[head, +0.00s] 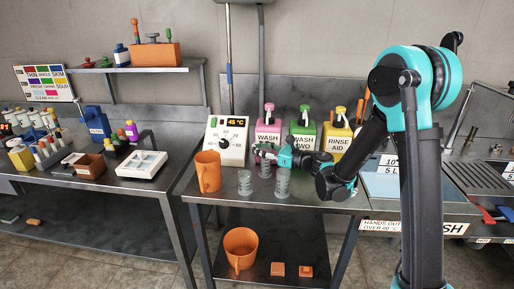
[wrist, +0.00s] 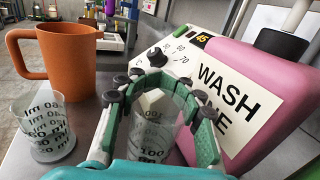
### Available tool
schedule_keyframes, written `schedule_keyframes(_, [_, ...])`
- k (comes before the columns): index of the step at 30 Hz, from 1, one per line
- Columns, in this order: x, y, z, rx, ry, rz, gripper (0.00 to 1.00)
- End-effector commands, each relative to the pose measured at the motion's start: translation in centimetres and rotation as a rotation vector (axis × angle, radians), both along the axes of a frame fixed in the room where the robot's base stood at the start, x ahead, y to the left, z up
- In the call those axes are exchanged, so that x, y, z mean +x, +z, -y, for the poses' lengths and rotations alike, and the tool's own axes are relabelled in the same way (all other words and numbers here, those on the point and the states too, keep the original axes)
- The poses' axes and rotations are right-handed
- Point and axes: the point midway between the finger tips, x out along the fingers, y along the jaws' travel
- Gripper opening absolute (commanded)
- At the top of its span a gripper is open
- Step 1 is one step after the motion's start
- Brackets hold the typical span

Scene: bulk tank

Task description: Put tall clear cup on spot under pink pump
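Several clear cups with dark graduations stand on the metal table. One clear cup (wrist: 155,130), with a 100 mark, is between the fingers of my gripper (wrist: 159,78); finger contact is unclear. In the head view my gripper (head: 263,151) is low over the table, in front of the pink pump bottle (head: 268,130). The pink bottle (wrist: 275,75) is close on the right in the wrist view. Other clear cups stand at the front left (head: 245,184) and front right (head: 282,185). A clear cup (wrist: 38,130) also shows at left in the wrist view. The spot is not discernible.
An orange jug (head: 207,172) stands at the table's left. A control box (head: 228,138) is behind it. Green (head: 303,132) and yellow (head: 339,137) pump bottles stand right of the pink one. Another orange jug (head: 241,246) is on the lower shelf.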

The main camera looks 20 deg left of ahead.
Motion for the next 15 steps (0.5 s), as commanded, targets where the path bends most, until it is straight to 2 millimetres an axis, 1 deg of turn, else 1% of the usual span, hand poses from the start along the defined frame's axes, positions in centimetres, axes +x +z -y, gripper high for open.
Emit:
schedule_keyframes(1, [-0.01, 0.00, 0.00, -0.001, 0.000, 0.001, 0.37])
schedule_keyframes(3, [-0.01, 0.01, -0.01, -0.001, 0.000, 0.000, 0.46])
schedule_keyframes(11, [0.00, 0.02, -0.02, -0.001, 0.000, 0.001, 0.46])
schedule_keyframes(15, [0.01, 0.34, 0.16, -0.001, -0.001, 0.001, 0.46])
